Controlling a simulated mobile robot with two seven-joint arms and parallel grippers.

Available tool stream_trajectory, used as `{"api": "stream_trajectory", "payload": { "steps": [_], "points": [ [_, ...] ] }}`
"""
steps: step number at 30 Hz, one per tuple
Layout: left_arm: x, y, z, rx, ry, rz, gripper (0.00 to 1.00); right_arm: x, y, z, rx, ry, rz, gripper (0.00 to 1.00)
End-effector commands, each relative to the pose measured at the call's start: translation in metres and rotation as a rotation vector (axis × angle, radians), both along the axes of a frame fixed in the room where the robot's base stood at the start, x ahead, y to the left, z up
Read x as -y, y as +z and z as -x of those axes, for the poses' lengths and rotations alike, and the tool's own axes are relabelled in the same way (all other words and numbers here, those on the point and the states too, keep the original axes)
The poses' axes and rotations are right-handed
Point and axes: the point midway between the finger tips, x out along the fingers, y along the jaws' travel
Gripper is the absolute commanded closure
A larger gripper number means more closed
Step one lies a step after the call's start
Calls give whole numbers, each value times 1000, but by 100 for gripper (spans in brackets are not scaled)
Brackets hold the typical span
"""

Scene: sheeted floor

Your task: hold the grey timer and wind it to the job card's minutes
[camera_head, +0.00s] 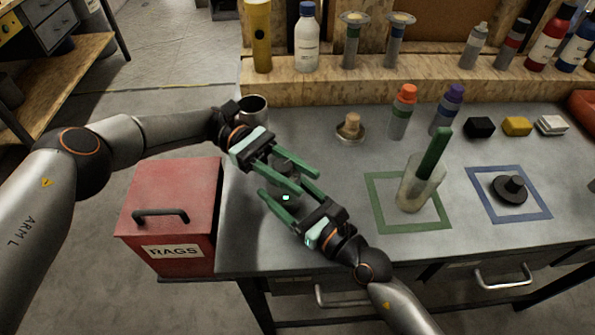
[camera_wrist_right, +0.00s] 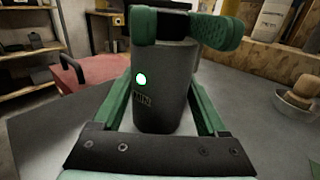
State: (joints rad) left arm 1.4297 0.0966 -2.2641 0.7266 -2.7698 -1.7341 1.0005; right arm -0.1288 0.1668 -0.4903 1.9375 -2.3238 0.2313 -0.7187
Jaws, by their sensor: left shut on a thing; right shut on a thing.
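The grey timer (camera_wrist_right: 165,85) is a dark upright cylinder with a lit green dot and a small marking below it. It fills the middle of the right wrist view; in the head view it is mostly hidden behind the fingers, with its lit dot (camera_head: 286,198) showing. My right gripper (camera_head: 282,186) is shut on the timer's body, one green finger on each side. My left gripper (camera_head: 308,183) is shut at the timer's top, its green fingers (camera_wrist_right: 183,28) crossing there. I cannot make out a job card.
A red rags box (camera_head: 175,215) stands left of the bench. A dark cup (camera_head: 253,107) is behind my left wrist. To the right are a small brush in a dish (camera_head: 350,128), a beaker with a green handle (camera_head: 418,185) and a black knobbed disc (camera_head: 511,189).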

Motion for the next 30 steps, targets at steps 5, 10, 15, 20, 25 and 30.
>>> {"api": "stream_trajectory", "payload": {
  "steps": [5,10,15,20,25,30],
  "points": [
    [0,0,1,0,-23,-1,100,-1,-1,1,-1,3,1,90],
    [0,0,1,-1,-28,-1,100,-1,-1,1,-1,2,1,90],
    [0,0,1,-1,-28,-1,100,-1,-1,1,-2,2,1,90],
    [0,0,1,-1,-28,-1,50,-1,-1,1,-2,2,1,90],
    [0,0,1,-1,-28,-1,31,-1,-1,1,-1,2,1,90],
    [-1,0,1,-1,-28,-1,28,0,-1,0,-1,1,0,90]
  ]
}}
